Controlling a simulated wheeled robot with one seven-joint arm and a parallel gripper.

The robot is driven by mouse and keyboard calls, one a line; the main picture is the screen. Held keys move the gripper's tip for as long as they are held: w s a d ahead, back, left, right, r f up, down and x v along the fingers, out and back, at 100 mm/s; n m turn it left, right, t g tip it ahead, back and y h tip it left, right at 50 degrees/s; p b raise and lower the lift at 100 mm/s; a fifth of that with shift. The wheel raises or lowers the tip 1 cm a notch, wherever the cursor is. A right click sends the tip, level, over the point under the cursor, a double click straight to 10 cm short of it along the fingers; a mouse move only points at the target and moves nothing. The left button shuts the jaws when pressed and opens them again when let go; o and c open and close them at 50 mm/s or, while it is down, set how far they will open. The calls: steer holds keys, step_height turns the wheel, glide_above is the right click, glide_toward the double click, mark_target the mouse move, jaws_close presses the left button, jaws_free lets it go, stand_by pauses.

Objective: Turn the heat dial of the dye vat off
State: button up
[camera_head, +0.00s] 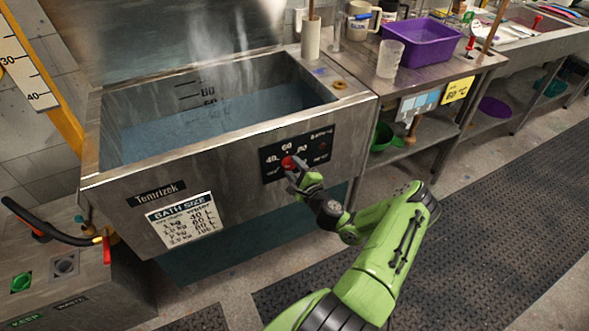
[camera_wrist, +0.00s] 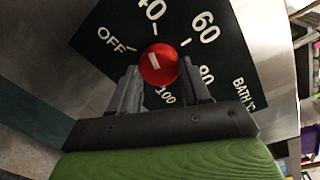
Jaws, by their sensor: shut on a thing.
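The dye vat (camera_head: 330,112) is a steel tank of steaming blue liquid. Its red heat dial (camera_head: 287,162) sits on a black panel on the front wall. In the wrist view the dial (camera_wrist: 158,64) is ringed by OFF, 40, 60, 80 and 100. A short white mark on its face lies close to the line toward 40; its exact setting is hard to tell. My gripper (camera_head: 296,176) reaches the panel from the lower right. In the wrist view my gripper (camera_wrist: 162,80) has one finger on each side of the dial and is shut on it.
A steel bench (camera_head: 430,75) with a purple tub (camera_head: 418,42) and a clear beaker (camera_head: 389,58) stands right of the vat. A control box (camera_head: 60,275) with a black hose is at lower left. The matted floor (camera_head: 490,215) at right is clear.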

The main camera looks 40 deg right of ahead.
steer(key=n+b, duration=0.1)
steer(key=n, duration=0.4)
steer(key=shift+h, duration=0.3)
steer(key=shift+a+n+h+b, duration=0.1)
steer(key=shift+n+h+b, duration=0.2)
steer(key=shift+n+b, duration=1.25)
steer(key=shift+n+p, duration=0.4)
steer(key=shift+n, duration=0.25)
steer(key=o, duration=1.1)
steer(key=shift+c, duration=0.2)
steer(key=shift+r, duration=0.1)
steer(key=shift+s, duration=0.1)
steer(key=p+v, duration=0.3)
steer(key=v, duration=1.2)
steer(key=shift+s+a+r, duration=0.15)
steer(key=shift+s+r, duration=0.1)
steer(key=shift+w, duration=0.1)
